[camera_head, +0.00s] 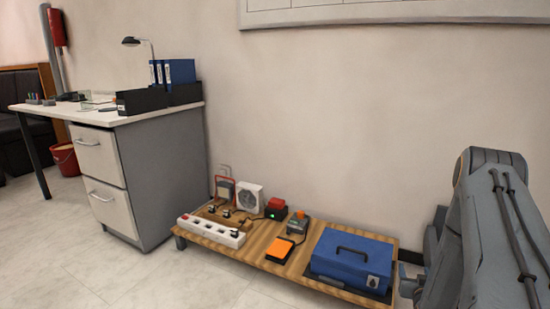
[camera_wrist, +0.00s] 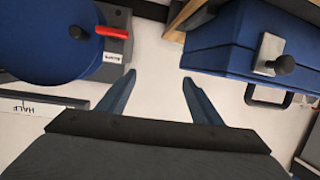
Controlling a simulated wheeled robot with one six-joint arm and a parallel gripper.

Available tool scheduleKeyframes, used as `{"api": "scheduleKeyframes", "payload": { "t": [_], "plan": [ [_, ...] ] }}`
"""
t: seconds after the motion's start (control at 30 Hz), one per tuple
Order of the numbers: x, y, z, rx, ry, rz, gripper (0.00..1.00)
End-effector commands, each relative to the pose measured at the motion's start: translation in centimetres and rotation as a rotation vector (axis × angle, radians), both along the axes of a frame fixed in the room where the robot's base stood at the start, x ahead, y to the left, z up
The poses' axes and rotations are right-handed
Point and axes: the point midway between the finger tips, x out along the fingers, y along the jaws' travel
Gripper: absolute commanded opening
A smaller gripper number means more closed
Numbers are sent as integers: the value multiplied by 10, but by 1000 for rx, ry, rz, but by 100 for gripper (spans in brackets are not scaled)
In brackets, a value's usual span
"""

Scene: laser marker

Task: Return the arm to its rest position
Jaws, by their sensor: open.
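My arm (camera_head: 485,235) shows at the right edge in the head view, its gripper out of that picture. In the wrist view my gripper (camera_wrist: 160,88) is open, its two dark blue fingers spread wide with nothing between them. A pale surface lies behind the fingers. A round blue thing with a red lever (camera_wrist: 112,32) is at the upper left, and a blue box with a metal latch and black knob (camera_wrist: 272,58) is at the upper right. Both appear clear of the fingers.
A desk (camera_head: 160,150) with drawers stands at the left. The floor (camera_head: 80,265) in front is clear.

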Motion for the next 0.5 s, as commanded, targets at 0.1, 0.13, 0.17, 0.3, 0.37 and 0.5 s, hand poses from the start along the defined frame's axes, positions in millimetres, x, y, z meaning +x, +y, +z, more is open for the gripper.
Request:
{"api": "scheduleKeyframes", "payload": {
  "t": [0.1,0.13,0.17,0.3,0.37,0.5],
  "plan": [
    [23,28,34,30,87,44,59],
    [27,36,41,39,111,55,59],
    [30,44,48,47,135,64,59],
    [37,85,81,86,248,106,59],
    [36,104,96,100,296,124,59],
    [25,149,128,135,410,165,59]
  ]
}}
